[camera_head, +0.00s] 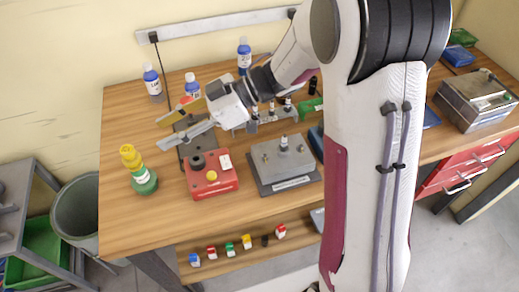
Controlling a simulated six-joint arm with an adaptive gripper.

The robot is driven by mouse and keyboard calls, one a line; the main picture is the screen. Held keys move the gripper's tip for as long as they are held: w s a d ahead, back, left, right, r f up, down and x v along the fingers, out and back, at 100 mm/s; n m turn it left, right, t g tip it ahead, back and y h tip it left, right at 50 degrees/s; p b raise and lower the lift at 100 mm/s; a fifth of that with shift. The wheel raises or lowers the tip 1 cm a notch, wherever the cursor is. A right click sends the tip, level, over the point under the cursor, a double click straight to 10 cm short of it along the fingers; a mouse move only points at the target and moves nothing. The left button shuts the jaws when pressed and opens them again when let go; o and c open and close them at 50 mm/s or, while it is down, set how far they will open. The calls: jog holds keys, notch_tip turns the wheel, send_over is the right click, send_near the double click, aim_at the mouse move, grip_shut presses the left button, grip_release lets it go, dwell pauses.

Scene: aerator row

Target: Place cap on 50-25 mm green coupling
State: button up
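A stepped part with a wide green base (144,183), a white label and a narrower yellow top (130,155) stands upright at the table's left edge. I cannot read its size, so I cannot tell if it is the 50-25 mm coupling. Another green piece (310,106) lies near the rack, partly hidden by my arm. Small coloured pieces, including a green one (230,249), stand on the lower shelf; I cannot tell if one is the cap. My gripper (160,135) is open, its fingers apart with nothing seen between them, above the table, up and right of the yellow top.
A red box with a yellow button (212,175) and a grey block (285,165) stand mid-table. Blue-capped bottles (152,80) stand at the back. A metal box (475,102) is at right. A grey bin (76,215) stands left. The table's front-left area is clear.

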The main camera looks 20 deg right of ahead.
jog(key=w+d+r+m+t+h, duration=0.5)
jog(key=w+d+r+t, duration=0.2)
jog(key=w+r+t, duration=0.25)
jog(key=s+d+r+m+t+h, duration=0.1)
jog(key=d+r+m+h, duration=0.1)
jog(key=d+m+h, duration=0.3)
jog(key=s+d+r+t+h, duration=0.1)
jog(key=d+r+t+h, duration=0.1)
jog(key=d, duration=0.5)
jog(key=s+d+f+m+g+h, duration=0.1)
jog(key=s+d+m+g+h, duration=0.15)
jog(key=s, duration=0.35)
jog(key=s+d+f+m+g+h, duration=0.1)
jog(key=s+d+f+m+h, duration=0.2)
jog(key=s, duration=0.4)
jog(key=s+a+f+m+g+y, duration=0.1)
jog(key=s+a+f+g+y, duration=0.1)
jog(key=s, duration=0.6)
jog(key=s+a+f+g+y, duration=0.2)
jog(key=s+f, duration=0.1)
jog(key=s, duration=0.5)
jog(key=shift+a+f+m, duration=0.15)
jog(key=shift+f+m, duration=0.1)
jog(key=shift+m, duration=0.1)
